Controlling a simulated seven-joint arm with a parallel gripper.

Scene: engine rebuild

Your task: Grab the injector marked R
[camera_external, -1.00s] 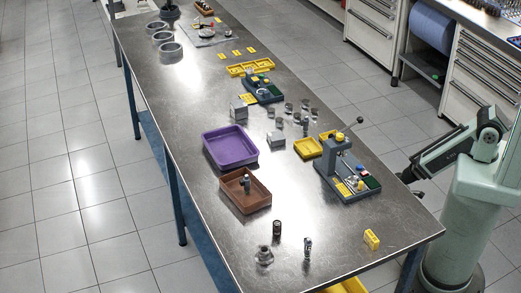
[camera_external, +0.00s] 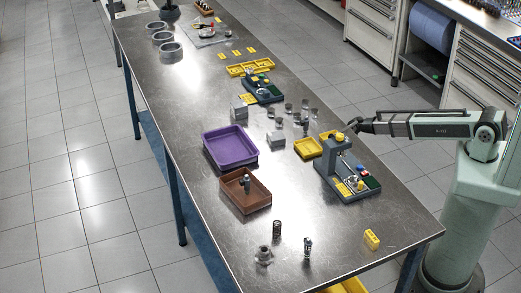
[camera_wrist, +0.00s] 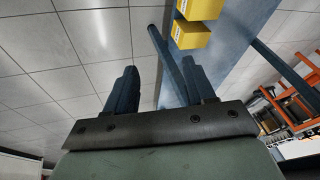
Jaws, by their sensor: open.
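Small upright cylindrical parts stand near the front of the steel table: a dark one (camera_external: 277,228), a slimmer dark and silver one (camera_external: 307,247) and a grey one with a wide base (camera_external: 264,255). Another dark part (camera_external: 245,183) stands in the brown tray (camera_external: 258,204). No letter R is legible, so I cannot tell which is the marked injector. My gripper (camera_external: 354,126) is at the table's right edge, beyond the grey press fixture, well away from these parts. In the wrist view my gripper (camera_wrist: 162,82) has its two dark fingers apart with nothing between them.
A grey fixture with a lever (camera_external: 337,165) stands between my gripper and the front parts. A purple tray (camera_external: 250,160), a yellow tray (camera_external: 307,148) and a yellow block (camera_external: 372,239) are on the table. The wrist view shows floor and yellow bins (camera_wrist: 190,36). The front right tabletop is mostly clear.

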